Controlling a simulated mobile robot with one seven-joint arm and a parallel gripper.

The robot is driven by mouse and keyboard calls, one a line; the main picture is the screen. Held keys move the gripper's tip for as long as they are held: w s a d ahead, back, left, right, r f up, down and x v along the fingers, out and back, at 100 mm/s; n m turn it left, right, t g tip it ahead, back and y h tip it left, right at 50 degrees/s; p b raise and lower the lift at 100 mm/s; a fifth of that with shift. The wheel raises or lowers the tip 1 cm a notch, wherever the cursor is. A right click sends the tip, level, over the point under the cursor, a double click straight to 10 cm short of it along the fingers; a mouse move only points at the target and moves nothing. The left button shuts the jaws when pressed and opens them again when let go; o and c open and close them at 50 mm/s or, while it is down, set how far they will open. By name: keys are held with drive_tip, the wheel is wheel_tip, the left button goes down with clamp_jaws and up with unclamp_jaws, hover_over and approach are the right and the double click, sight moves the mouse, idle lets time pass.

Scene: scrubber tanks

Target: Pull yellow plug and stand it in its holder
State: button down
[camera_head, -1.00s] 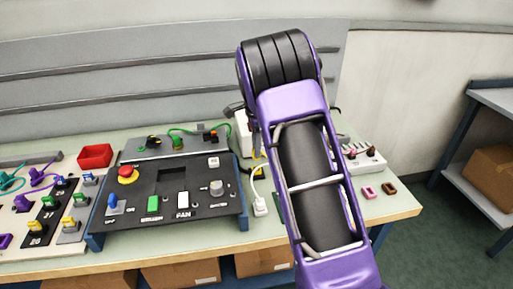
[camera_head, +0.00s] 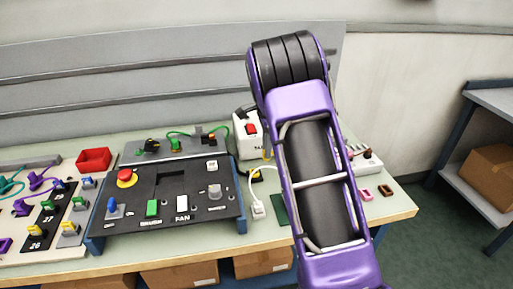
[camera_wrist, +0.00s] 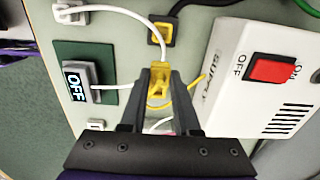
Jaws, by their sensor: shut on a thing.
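My gripper (camera_wrist: 159,88) is shut on a yellow plug (camera_wrist: 157,91) in the wrist view. A thin yellow cable (camera_wrist: 186,97) runs near the plug towards the white supply box (camera_wrist: 264,80). In the head view my arm hides the gripper and the held plug. I cannot tell whether the plug's lower end touches the bench.
The supply box with its red switch (camera_wrist: 272,69) stands right of my fingers. A grey OFF unit (camera_wrist: 77,82) on a green plate and a white plug (camera_wrist: 70,13) are at left. The black FAN panel (camera_head: 165,205), pink ring (camera_head: 366,195) and brown ring (camera_head: 386,191) are on the bench.

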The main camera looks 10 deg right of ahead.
drive_tip(key=d, duration=0.8)
drive_tip(key=shift+f+b, duration=0.95)
drive_tip(key=shift+f, duration=1.25)
drive_tip(key=shift+f, duration=0.15)
drive_tip(key=shift+f+b, duration=0.3)
drive_tip(key=shift+f, duration=0.65)
drive_tip(key=shift+c, duration=0.4)
unclamp_jaws()
